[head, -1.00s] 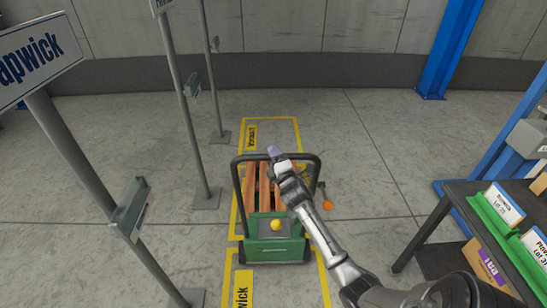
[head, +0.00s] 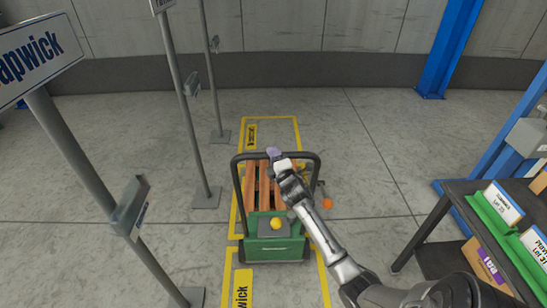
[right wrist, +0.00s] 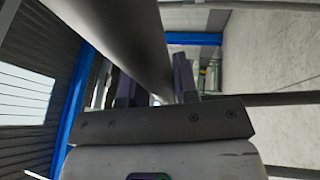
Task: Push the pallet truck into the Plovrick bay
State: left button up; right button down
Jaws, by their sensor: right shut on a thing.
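The green pallet truck (head: 263,248) stands on the yellow-outlined floor strip in the head view, with orange-brown wooden slats (head: 250,190) at its far side and a dark handle frame (head: 236,185) rising around it. A yellow knob (head: 277,224) sits on its top. My right gripper (head: 275,154) is at the top bar of the handle, shut on it. In the right wrist view the bar (right wrist: 118,35) runs between the fingers of my right gripper (right wrist: 156,82). My left gripper is not in view. No readable Plovrick sign shows clearly.
Yellow bay outlines (head: 298,135) continue beyond the truck, with a small floor label (head: 251,134). A near floor label (head: 242,289) ends in "wick". Sign posts (head: 75,150) stand to the left, one sign (head: 35,57) reading "apwick". A dark table (head: 440,215) with green holders is at right.

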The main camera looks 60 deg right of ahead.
jog(key=w+d, duration=0.2)
jog(key=d, duration=0.1)
jog(key=shift+r, duration=0.2)
jog(key=c, duration=1.2)
grip_release()
jog(key=shift+s+a, duration=0.15)
jog(key=shift+a, duration=0.05)
jog(key=shift+o, duration=1.4)
jog(key=shift+s+a+f, duration=0.3)
jog(key=shift+a+f, duration=0.05)
jog(key=shift+o, duration=0.2)
jog(key=shift+w+d+r, duration=0.2)
jog(key=shift+r, duration=0.05)
pick_arm(q)
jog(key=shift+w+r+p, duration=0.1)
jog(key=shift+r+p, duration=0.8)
jog(key=shift+p, duration=0.05)
pick_arm(e)
jog(key=v, duration=1.4)
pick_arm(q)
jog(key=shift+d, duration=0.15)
